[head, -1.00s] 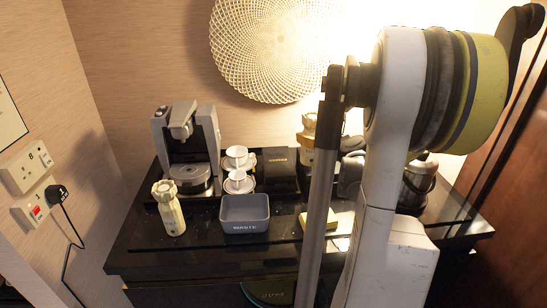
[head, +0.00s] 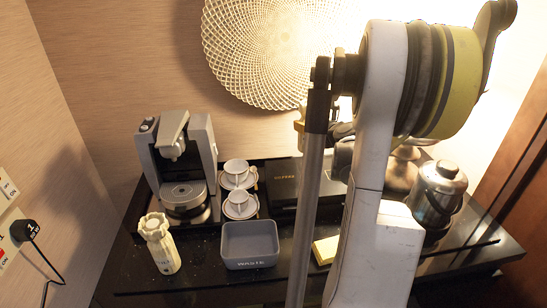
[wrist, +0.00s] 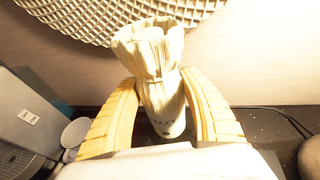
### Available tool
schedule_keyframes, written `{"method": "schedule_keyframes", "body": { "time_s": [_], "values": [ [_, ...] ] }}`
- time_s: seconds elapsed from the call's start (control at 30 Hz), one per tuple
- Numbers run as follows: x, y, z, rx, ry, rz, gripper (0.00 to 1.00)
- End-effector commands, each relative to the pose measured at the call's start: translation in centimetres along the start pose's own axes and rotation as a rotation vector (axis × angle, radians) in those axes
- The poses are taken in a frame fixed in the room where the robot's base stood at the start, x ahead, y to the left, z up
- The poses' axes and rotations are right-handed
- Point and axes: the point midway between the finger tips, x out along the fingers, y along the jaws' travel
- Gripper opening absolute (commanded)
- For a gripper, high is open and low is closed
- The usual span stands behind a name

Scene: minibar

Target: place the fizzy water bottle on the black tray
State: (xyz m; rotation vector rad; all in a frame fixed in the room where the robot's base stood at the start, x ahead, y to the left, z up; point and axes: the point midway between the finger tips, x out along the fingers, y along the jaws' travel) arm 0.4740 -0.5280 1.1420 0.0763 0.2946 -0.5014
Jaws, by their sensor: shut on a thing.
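My gripper (wrist: 160,82) is shut on a cream bottle (wrist: 152,48) with a flared, crown-like cap, upright or nearly so in the wrist view. In the head view the gripper and bottle are mostly hidden behind my arm. A similar cream bottle (head: 160,243) stands at the counter's left front. A black tray (head: 276,213) appears to lie under the coffee machine and cups, hard to tell from the black counter. I cannot tell whether the held bottle touches anything.
The coffee machine (head: 181,168) stands at the left back, with two white cups (head: 238,172) beside it. A black box (head: 284,180) is right of them. A grey waste bin (head: 250,245) and a yellow pad (head: 325,250) are in front. A metal kettle (head: 437,192) stands at the right.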

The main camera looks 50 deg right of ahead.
Motion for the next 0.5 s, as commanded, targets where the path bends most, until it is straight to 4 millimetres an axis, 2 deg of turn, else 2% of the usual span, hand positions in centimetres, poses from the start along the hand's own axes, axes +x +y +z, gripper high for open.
{"method": "schedule_keyframes", "body": {
  "time_s": [0.3,0.5],
  "values": [
    [5.8,6.0,-3.3,-0.003,-0.001,0.005,0.10],
    [8.0,8.3,-4.3,-0.001,-0.001,0.003,0.10]
  ]
}}
